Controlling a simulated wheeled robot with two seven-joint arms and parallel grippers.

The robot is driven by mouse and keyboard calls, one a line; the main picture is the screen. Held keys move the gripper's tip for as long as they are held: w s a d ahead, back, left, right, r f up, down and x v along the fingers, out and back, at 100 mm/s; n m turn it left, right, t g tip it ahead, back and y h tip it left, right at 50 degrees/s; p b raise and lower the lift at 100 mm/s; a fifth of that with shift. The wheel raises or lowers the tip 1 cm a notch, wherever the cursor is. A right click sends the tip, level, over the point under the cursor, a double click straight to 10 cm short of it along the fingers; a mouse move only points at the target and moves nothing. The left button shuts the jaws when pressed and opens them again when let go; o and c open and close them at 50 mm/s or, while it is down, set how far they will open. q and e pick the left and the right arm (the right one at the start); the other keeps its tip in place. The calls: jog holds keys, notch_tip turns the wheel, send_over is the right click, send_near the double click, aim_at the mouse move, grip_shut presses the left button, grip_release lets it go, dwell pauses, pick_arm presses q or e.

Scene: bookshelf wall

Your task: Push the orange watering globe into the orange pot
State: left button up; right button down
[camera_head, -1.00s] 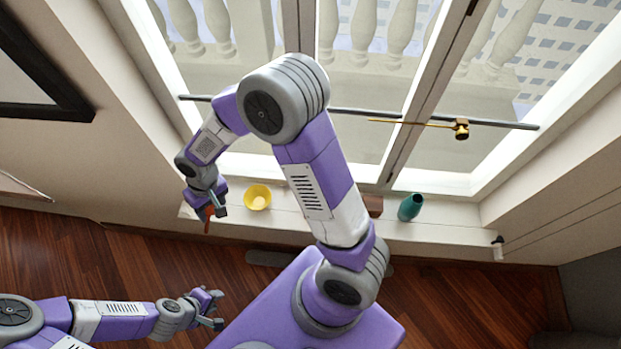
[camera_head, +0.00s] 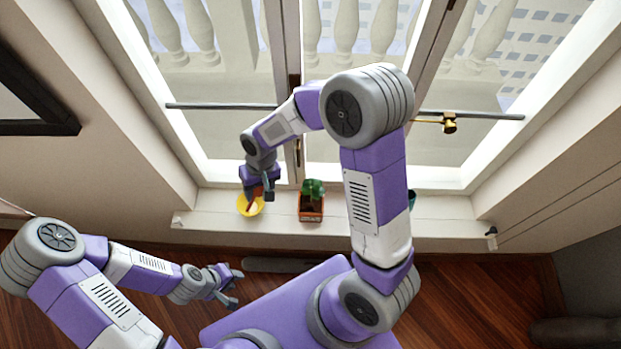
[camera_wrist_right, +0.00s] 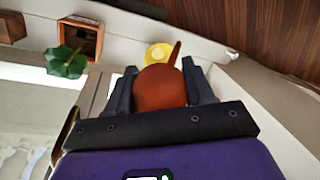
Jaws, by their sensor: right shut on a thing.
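My right gripper (camera_head: 259,194) is shut on the orange watering globe (camera_wrist_right: 160,88), whose round body sits between the fingers in the right wrist view. Its thin stem points away from the gripper, toward the yellow bowl. In the head view the globe (camera_head: 252,194) shows as a small red-orange piece in front of the bowl, partly hidden by the gripper. The orange pot (camera_head: 311,215), with a green plant (camera_head: 313,188), stands on the windowsill to the right of the gripper. The pot (camera_wrist_right: 97,37) also shows upper left in the wrist view. My left gripper (camera_head: 234,287) is open and empty, low over the floor.
The yellow bowl (camera_head: 245,209) stands on the sill (camera_head: 210,225) left of the pot, below the globe. A teal vase (camera_head: 412,197) is mostly hidden behind my right arm. The window rod (camera_head: 220,106) and glass rise behind the sill.

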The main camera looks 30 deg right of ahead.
jog(key=shift+d+f, duration=0.15)
jog(key=shift+d, duration=0.4)
jog(key=s+d+f+m+b, duration=0.1)
jog(key=d+m+b, duration=0.15)
jog(key=d, duration=0.35)
jog(key=s+d+f+m+b, duration=0.1)
jog(key=s+d+f+b, duration=0.15)
jog(key=d, duration=0.45)
jog(key=shift+t, duration=0.4)
jog(key=b+x, duration=0.5)
jog(key=shift+w+d+f, duration=0.1)
jog(key=shift+w+d, duration=0.1)
jog(key=shift+d, duration=0.15)
jog(key=shift+s+d, duration=0.1)
jog(key=shift+d, duration=0.05)
jog(key=shift+h, duration=0.5)
jog(key=shift+s+d+r+p, duration=0.1)
jog(key=shift+s+d+p, duration=0.3)
jog(key=shift+d, duration=0.5)
jog(key=shift+s+d+r+p, duration=0.15)
jog(key=shift+s+d, duration=0.4)
jog(key=shift+d, duration=0.4)
jog(key=shift+d+g, duration=0.1)
jog(key=shift+g, duration=0.2)
